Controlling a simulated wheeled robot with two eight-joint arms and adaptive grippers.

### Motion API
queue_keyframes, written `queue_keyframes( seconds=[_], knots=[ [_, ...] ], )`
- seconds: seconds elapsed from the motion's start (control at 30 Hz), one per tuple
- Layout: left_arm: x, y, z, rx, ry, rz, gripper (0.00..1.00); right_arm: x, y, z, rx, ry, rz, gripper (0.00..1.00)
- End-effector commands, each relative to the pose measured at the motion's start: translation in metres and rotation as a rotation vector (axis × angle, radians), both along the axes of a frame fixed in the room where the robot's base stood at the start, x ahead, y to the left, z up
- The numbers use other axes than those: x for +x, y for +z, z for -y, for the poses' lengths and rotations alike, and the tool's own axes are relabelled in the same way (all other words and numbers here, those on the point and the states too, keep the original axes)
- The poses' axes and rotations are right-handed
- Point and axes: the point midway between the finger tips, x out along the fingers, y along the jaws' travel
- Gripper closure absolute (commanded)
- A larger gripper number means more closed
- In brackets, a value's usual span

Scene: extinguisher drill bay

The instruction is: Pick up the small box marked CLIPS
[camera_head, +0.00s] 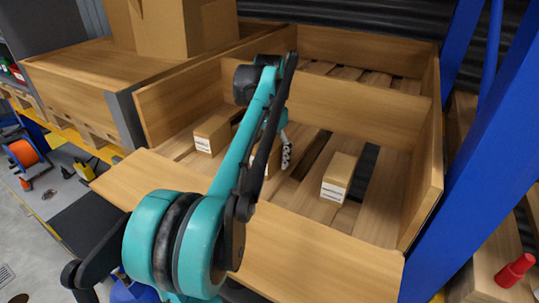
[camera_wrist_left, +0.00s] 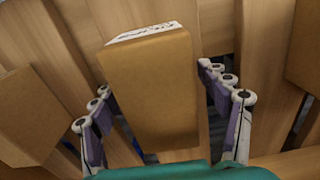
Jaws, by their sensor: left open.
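Three small cardboard boxes with white labels lie in the wooden crate: a left box (camera_head: 212,133), a middle box (camera_head: 273,157) mostly hidden behind my left arm, and a right box (camera_head: 340,172). I cannot read CLIPS for certain on any label. My left gripper (camera_head: 286,150) is down at the middle box, largely hidden by its own arm. In the left wrist view the open gripper (camera_wrist_left: 154,78) has its fingers on either side of the middle box (camera_wrist_left: 150,95). Its label is at the top edge, dark print cut short by the angle. My right gripper is out of view.
The crate (camera_head: 428,165) has a slatted floor, a divider behind the boxes and a lowered front panel (camera_head: 300,255). Blue posts (camera_head: 480,180) stand close on the right. Large cartons (camera_head: 185,27) stand at the back left. Neighbouring boxes flank the middle one (camera_wrist_left: 28,118).

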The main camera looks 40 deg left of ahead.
Motion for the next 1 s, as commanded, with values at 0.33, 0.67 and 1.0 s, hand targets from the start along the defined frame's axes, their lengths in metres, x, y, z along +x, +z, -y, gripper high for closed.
queue_keyframes(
  seconds=[0.33,0.67,1.0],
  knots=[
    [0.000,-0.001,0.000,0.000,0.000,0.000,0.58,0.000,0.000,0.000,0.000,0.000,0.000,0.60],
    [0.000,-0.001,0.000,0.000,0.000,0.000,0.85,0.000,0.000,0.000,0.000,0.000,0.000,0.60],
    [0.000,0.022,0.000,0.000,0.000,0.000,0.85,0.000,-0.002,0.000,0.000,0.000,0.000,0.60]
  ],
)
